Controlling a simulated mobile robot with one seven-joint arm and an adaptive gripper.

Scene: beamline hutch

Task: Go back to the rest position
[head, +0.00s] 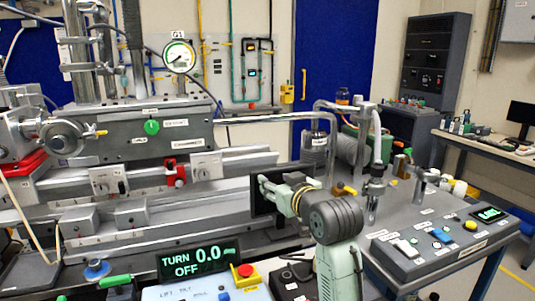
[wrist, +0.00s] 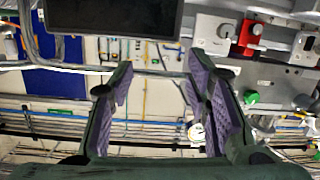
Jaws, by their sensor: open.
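My gripper (head: 268,190) is raised in the middle of the head view, pointing left toward the steel beamline bench (head: 150,222). My grey-green arm comes up from the bottom of that view. In the wrist view, the two fingers of my gripper (wrist: 158,72) stand wide apart with purple pads, and nothing is between them. A dark flat screen (wrist: 115,16) shows at the top of the wrist view, beyond the fingertips. No contact between the fingers and anything is visible.
A control panel reading "TURN OFF 0.0" (head: 198,260) stands front left, with a red button (head: 244,270) beside it. A grey control box (head: 440,235) with pipes and buttons lies right of my arm. A round gauge (head: 179,56) rises at the back. Open floor shows far right.

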